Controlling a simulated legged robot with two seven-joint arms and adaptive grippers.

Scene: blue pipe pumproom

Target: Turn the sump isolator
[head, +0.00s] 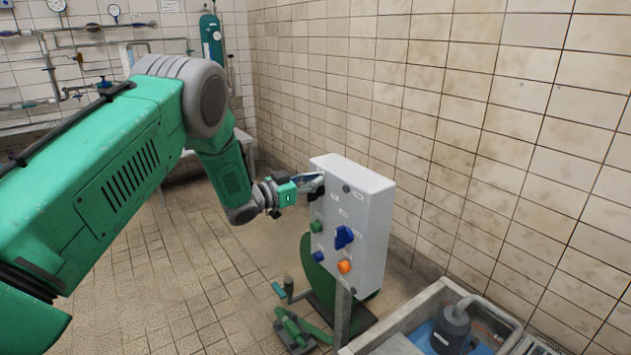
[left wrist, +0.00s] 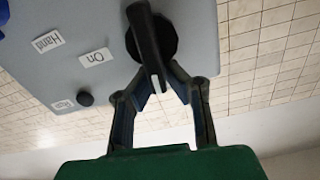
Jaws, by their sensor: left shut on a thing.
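A grey control box (head: 357,210) stands on a post in the middle of the head view. A black rotary handle on a round black base (left wrist: 150,40) sits on its face, beside labels reading "On" and "Hand" in the left wrist view. My left gripper (head: 312,186) is at the box's upper left in the head view. In the left wrist view its fingers (left wrist: 165,78) are shut on the end of the black handle. No label naming the isolator is readable. My right gripper is not in view.
The box also carries a blue knob (head: 344,237), an orange button (head: 344,267) and a green button (head: 315,226). Below right is a sump basin (head: 405,344) with a grey pump (head: 452,328). A tiled wall is close behind the box. Tiled floor (head: 170,280) is open at left.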

